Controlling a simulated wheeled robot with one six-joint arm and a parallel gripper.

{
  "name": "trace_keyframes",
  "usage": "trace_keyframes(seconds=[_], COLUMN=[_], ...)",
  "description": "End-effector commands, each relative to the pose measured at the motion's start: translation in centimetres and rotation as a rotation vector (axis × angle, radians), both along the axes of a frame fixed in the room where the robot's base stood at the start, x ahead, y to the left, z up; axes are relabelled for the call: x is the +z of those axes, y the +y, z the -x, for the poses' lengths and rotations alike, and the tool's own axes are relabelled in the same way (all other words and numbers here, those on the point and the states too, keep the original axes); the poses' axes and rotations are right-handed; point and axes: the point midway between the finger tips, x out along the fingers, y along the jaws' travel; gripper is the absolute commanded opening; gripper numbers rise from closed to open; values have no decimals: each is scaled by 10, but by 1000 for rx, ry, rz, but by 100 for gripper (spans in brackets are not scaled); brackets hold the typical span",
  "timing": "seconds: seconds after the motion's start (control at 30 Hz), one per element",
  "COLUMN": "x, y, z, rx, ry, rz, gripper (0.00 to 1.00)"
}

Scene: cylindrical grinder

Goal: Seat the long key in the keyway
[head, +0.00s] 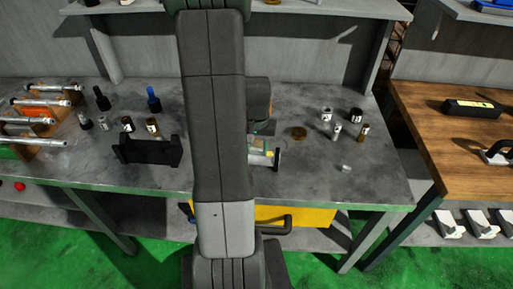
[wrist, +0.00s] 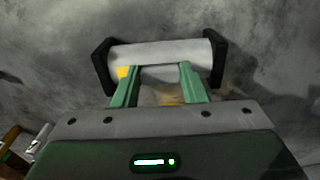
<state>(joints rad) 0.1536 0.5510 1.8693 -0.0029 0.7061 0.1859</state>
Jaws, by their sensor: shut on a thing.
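A pale silver shaft (wrist: 160,52) lies across black end supports (wrist: 216,62) in the wrist view. It shows partly beside my arm in the head view (head: 261,158). My gripper (wrist: 158,68) has its two green fingers spread along the shaft, tips at its near side. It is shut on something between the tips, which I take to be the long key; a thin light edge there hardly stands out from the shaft. The keyway cannot be made out, and I cannot tell whether the key touches it. In the head view my arm hides most of the work.
A black cradle (head: 148,151) stands to the left on the grey bench (head: 350,185). Bottles and small cylinders (head: 356,115) stand to the right, with a brass ring (head: 298,133). An orange rack of metal shafts (head: 34,126) is at the far left.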

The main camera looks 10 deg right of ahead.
Motion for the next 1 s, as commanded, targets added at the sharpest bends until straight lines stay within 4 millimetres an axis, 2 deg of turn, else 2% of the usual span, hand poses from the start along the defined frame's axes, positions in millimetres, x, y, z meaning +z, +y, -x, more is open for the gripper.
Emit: trace_keyframes(seconds=[0.03, 0.07, 0.1, 0.17, 0.2, 0.37, 0.57, 1.0], x=[-12, -12, -12, -13, -13, -11, 9, 102], y=[2, 2, 2, 2, 2, 2, 2, 1], z=[7, 7, 7, 8, 8, 8, 7, 5], rx=[-1, -1, -1, -1, -1, -2, -2, -1], ry=[22, 23, 24, 25, 26, 25, 21, 13], rz=[-7, -7, -7, -8, -8, -9, -9, -5], gripper=[14, 14, 42, 54, 57, 57, 60, 60])
